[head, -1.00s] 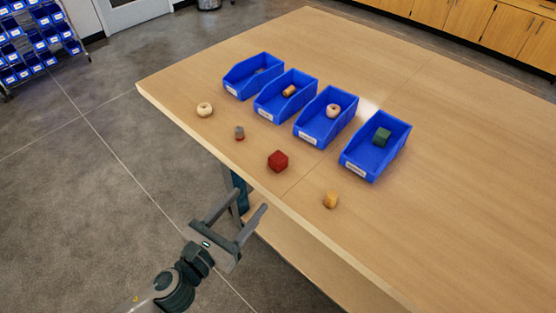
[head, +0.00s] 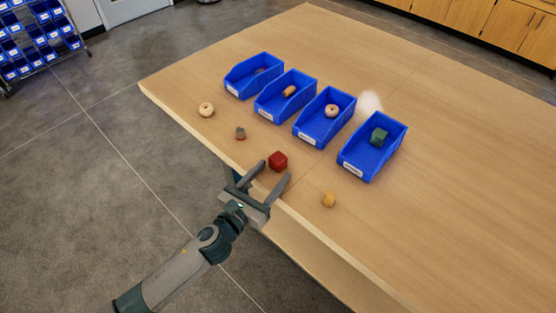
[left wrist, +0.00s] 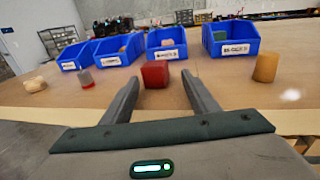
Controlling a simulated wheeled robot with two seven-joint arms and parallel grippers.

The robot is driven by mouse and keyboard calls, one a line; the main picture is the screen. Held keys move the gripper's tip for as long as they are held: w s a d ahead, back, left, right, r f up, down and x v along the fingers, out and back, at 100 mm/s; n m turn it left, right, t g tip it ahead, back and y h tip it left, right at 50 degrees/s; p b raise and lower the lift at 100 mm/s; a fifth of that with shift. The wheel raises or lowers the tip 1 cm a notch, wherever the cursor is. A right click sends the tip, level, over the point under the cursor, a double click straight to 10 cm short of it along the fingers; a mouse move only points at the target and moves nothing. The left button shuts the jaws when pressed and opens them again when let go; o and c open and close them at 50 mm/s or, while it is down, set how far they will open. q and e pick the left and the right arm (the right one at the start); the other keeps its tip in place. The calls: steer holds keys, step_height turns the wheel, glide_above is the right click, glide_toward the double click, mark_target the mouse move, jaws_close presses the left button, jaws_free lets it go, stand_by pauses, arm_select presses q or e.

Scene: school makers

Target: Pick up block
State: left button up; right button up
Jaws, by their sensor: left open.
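A red block (head: 278,161) lies on the wooden table near its front edge, and it also shows in the left wrist view (left wrist: 155,75). My left gripper (head: 269,173) is open and empty at the table's edge, with its fingers pointing toward the red block. In the left wrist view the block stands just beyond and between the fingertips (left wrist: 160,78), apart from them as far as I can see. A green block (head: 378,137) sits in the rightmost blue bin (head: 357,165). My right gripper is not in view.
Three more blue bins, such as the one left of the rightmost (head: 311,132), stand in a row behind the red block. The table's right side is clear.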

mark_target(274, 164)
arm_select(q)
steer(key=shift+w+r+p, duration=0.2)
steer(key=shift+w+p, duration=0.05)
steer(key=shift+p, duration=0.05)
steer(key=w, duration=0.1)
steer(key=w+d+p, duration=0.1)
steer(key=w+p, duration=0.1)
steer(key=shift+w+d+r, duration=0.15)
steer(key=shift+w+r, duration=0.15)
steer(key=shift+r, duration=0.05)
steer(key=shift+w+d+f, duration=0.15)
steer(key=shift+w+d, duration=0.1)
steer(key=shift+w, duration=0.2)
steer(key=c, duration=1.2)
